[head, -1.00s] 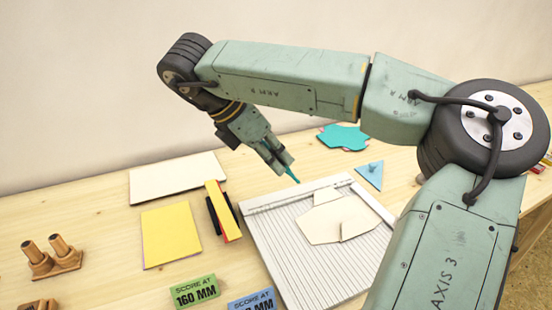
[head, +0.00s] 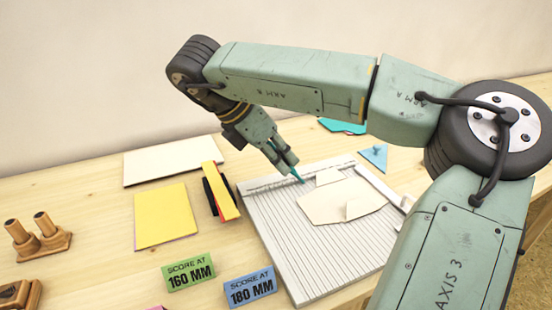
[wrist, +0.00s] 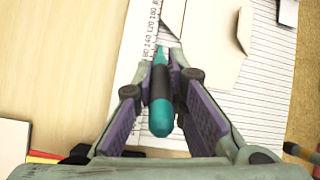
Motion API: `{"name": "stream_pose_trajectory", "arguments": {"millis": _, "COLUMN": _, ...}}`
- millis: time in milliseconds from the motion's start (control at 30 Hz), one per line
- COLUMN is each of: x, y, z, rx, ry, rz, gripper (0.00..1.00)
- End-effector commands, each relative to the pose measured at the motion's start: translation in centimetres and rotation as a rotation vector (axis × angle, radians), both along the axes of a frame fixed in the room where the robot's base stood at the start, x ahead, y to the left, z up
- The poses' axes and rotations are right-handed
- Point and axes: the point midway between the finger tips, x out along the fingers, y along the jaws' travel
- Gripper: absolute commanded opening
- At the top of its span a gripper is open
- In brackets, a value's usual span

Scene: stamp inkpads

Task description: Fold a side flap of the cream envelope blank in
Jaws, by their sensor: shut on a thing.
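The cream envelope blank (head: 330,207) lies on the grey ruled scoring board (head: 275,235). A small flap (head: 328,176) shows at its far side. Another flap (head: 366,207) at its right seems folded over or raised; I cannot tell which. My gripper (head: 285,165) is shut on a teal pointed tool (head: 297,175), with its tip close to the blank's far left edge. Whether the tip touches is unclear. In the wrist view the tool (wrist: 160,105) sits between my fingers, pointing toward the board's ruler strip, with the blank (wrist: 208,35) beside it.
A yellow pad (head: 166,215), a yellow-and-black object (head: 222,192) and a white sheet (head: 172,160) lie left of the board. Green (head: 188,272) and blue (head: 251,287) score signs stand in front. A blue triangle (head: 375,156) lies behind; wooden stamps (head: 40,237) stand at left.

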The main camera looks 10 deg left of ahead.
Motion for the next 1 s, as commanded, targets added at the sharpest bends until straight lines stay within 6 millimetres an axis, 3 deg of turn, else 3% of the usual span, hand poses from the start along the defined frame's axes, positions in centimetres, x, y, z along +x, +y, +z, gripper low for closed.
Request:
{"name": "stream_pose_trajectory", "arguments": {"millis": 633, "x": 2.7, "y": -3.7, "z": 0.1, "rx": 0.0, "ry": -0.002, "rz": 0.0, "gripper": 0.0}}
{"name": "stream_pose_trajectory", "arguments": {"millis": 1000, "x": 1.3, "y": -4.5, "z": 2.0, "rx": 0.001, "ry": -0.001, "rz": 0.001, "gripper": 0.0}}
